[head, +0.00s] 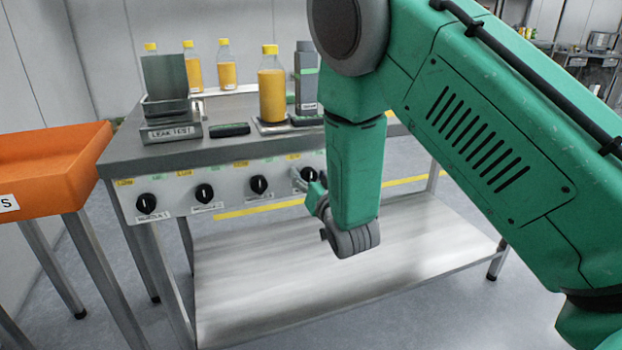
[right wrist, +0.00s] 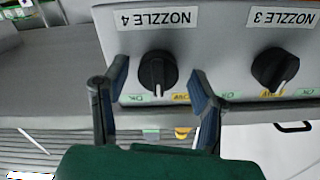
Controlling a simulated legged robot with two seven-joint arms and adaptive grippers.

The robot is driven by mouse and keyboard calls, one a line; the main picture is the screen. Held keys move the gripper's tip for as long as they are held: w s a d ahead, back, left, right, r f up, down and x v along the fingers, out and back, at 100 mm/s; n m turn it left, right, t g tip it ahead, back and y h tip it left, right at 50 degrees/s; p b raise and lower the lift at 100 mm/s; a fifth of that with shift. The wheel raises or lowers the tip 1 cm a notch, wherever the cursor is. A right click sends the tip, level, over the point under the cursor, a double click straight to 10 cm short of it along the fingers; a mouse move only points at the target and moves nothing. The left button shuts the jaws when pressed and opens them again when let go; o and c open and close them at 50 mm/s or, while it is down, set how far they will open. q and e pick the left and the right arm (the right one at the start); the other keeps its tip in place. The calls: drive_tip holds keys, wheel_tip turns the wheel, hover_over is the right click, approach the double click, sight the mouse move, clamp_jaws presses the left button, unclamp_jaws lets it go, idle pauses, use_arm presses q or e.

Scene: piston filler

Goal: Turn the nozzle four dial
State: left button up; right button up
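The nozzle four dial (right wrist: 158,72) is a black round knob on the grey panel, under a NOZZLE 4 label in the upside-down right wrist view. Its white pointer mark faces the edge with the coloured labels, roughly between the green and yellow ones. My right gripper (right wrist: 158,80) is open, with one finger on each side of the dial and visible gaps to it. In the head view my right gripper (head: 307,182) is at the rightmost dial of the row, partly covering it. My left gripper is not in view.
The nozzle three dial (right wrist: 276,70) is beside it, clear of my fingers. Other dials (head: 147,203) line the panel (head: 228,188). Yellow bottles (head: 272,95) and a LEAK TEST device (head: 171,132) stand on the bench above. An orange tray (head: 50,165) is at the left.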

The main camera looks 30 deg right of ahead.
drive_tip(key=shift+a, duration=0.25)
drive_tip(key=c, duration=1.1)
drive_tip(key=shift+d, duration=0.5)
drive_tip(key=shift+a+m+p, duration=0.2)
drive_tip(key=shift+m+p, duration=0.1)
drive_tip(key=shift+m, duration=0.6)
drive_tip(key=shift+d+m+p, duration=0.25)
drive_tip(key=shift+m+p, duration=0.3)
drive_tip(key=shift+m, duration=0.65)
drive_tip(key=m, duration=0.4)
drive_tip(key=shift+f+m+p, duration=0.15)
drive_tip(key=shift+m+p, duration=0.25)
drive_tip(key=shift+s, duration=0.1)
